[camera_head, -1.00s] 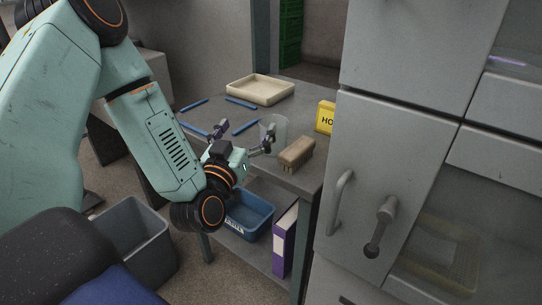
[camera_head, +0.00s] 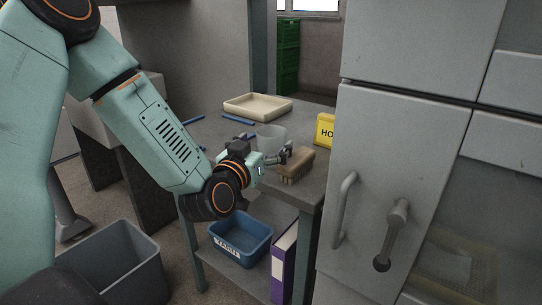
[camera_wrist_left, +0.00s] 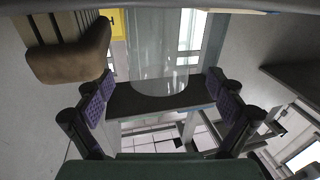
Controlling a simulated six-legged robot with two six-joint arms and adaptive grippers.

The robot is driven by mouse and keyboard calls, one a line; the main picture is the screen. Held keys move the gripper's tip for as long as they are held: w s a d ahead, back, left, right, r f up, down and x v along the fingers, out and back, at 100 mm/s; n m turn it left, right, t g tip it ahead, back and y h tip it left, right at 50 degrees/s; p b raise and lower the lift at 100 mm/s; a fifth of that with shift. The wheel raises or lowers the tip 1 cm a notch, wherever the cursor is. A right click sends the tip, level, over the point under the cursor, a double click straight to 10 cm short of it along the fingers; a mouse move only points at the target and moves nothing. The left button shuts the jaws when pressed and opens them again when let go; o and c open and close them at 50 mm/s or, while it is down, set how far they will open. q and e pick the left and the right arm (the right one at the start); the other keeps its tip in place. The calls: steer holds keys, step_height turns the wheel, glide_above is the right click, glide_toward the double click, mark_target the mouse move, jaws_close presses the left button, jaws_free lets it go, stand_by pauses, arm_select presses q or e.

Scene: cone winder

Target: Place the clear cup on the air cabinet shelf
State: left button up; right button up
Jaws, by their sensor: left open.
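The clear cup (camera_head: 270,134) stands upright on the grey table, just behind my left gripper in the head view. In the left wrist view the clear cup (camera_wrist_left: 165,55) is a large, see-through shape ahead of and between the open fingers. My left gripper (camera_head: 270,158) is low over the table, close to the cup; one finger shows beside the brush and the other is mostly hidden. In the left wrist view my left gripper (camera_wrist_left: 163,98) has its purple pads spread apart with nothing clamped. I cannot tell which surface is the air cabinet shelf. My right gripper is not in view.
A wooden brush (camera_head: 297,166) lies right beside the gripper, with a yellow box (camera_head: 325,130) behind it. A cream tray (camera_head: 257,97) and blue sticks (camera_head: 238,120) lie farther back. A grey cabinet (camera_head: 400,150) with protruding handles closes off the right. A blue bin (camera_head: 240,254) stands below.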

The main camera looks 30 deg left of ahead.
arm_select(q)
steer(key=shift+w+a+b, duration=0.15)
steer(key=shift+w+b, duration=0.3)
steer(key=shift+w, duration=1.05)
steer(key=shift+c, duration=0.8)
steer(key=c, duration=1.2)
step_height(320, 180, up, 10)
steer(key=p, duration=0.5)
steer(key=shift+s, duration=0.1)
